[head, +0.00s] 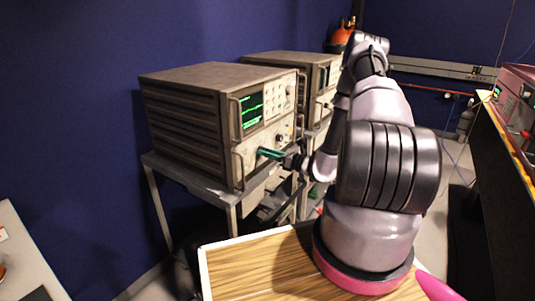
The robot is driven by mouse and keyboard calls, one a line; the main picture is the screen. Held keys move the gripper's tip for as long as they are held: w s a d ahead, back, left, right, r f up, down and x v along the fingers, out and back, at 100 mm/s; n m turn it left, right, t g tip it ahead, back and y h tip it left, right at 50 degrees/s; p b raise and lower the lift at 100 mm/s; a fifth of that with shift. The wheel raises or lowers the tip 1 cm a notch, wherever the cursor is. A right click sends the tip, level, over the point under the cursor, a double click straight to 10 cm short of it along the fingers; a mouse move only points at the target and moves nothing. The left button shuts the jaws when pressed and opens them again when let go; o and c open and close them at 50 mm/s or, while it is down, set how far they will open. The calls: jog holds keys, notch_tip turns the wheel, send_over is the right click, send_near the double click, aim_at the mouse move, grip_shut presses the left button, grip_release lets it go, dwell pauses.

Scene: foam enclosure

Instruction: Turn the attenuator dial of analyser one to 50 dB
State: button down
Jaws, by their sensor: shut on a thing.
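The nearer analyser (185,115) is a beige-grey box with a green-lit screen (252,111) and a panel of buttons and knobs, standing on a grey table. I cannot read which analyser is number one. My gripper (264,153) is at the lower part of its front panel, its teal fingers shut on what appears to be a dial there. The dial itself is hidden by the fingers, and its markings and setting cannot be read. My arm comes in from the right of the picture.
A second, similar analyser (300,63) stands behind the first. A grey table (185,175) carries the nearer one. A wood-grain top (255,270) is in the foreground, and a dark bench with a red-fronted instrument (514,95) is at the right. An orange object (342,37) shows at the back.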

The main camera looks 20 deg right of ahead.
jog(key=m, duration=0.6)
jog(key=shift+m, duration=0.3)
dwell(0.4)
jog(key=shift+c, duration=2.2)
grip_release()
jog(key=shift+s+d, duration=0.1)
jog(key=v, duration=1)
jog(key=shift+s+d, duration=0.2)
jog(key=shift+s, duration=0.05)
